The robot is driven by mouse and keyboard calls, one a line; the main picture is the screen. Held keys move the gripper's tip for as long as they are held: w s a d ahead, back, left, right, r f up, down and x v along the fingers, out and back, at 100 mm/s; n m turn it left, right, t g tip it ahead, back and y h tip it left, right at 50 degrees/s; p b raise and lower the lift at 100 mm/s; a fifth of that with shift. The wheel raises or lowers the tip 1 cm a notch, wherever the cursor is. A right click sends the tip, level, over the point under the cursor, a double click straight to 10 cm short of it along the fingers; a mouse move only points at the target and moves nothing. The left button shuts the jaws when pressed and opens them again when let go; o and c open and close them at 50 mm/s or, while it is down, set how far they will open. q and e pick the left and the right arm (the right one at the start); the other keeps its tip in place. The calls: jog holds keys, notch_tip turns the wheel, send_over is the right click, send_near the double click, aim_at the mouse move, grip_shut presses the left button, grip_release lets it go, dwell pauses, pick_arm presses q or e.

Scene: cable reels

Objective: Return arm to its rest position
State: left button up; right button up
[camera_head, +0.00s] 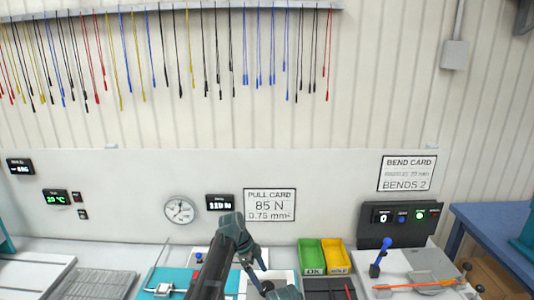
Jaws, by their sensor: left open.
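My left arm (212,268) comes up from the bottom edge, dark with grey-teal joints, and bends over the middle of the bench. My left gripper (262,279) is open, low in the picture in front of a white pad. I see nothing held in it. Part of it is cut off or hidden near the bottom edge. My right gripper is not in view.
A green bin (311,256) and a yellow bin (337,256) stand right of my arm. A bend fixture with a blue-handled lever (381,255) and an orange cable (418,284) is farther right. Cables (206,55) hang from the wall rail. A blue table (492,235) is at right.

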aim_at(266, 287)
pick_arm(q)
jog(key=b+x, duration=0.3)
jog(key=x, duration=0.1)
jog(key=shift+d+f, duration=0.1)
jog(key=shift+f, duration=0.1)
jog(key=shift+r, duration=0.1)
jog(key=s+p+v, duration=0.1)
jog(key=p+v, duration=1.2)
jog(key=b+x, duration=0.9)
jog(key=w+b+x, duration=0.1)
jog(key=b+x, duration=0.3)
jog(key=shift+f+b, duration=0.3)
jog(key=shift+s, duration=0.15)
jog(key=n, duration=0.1)
jog(key=n+t, duration=0.1)
jog(key=n, duration=0.1)
jog(key=shift+s+r+n, duration=0.15)
jog(key=shift+n, duration=0.15)
jog(key=n+t, duration=0.1)
jog(key=n, duration=0.2)
jog(key=n+t, duration=0.1)
jog(key=n, duration=0.1)
jog(key=shift+d+n+y, duration=0.15)
jog(key=shift+n+y, duration=0.25)
jog(key=shift+t, duration=0.3)
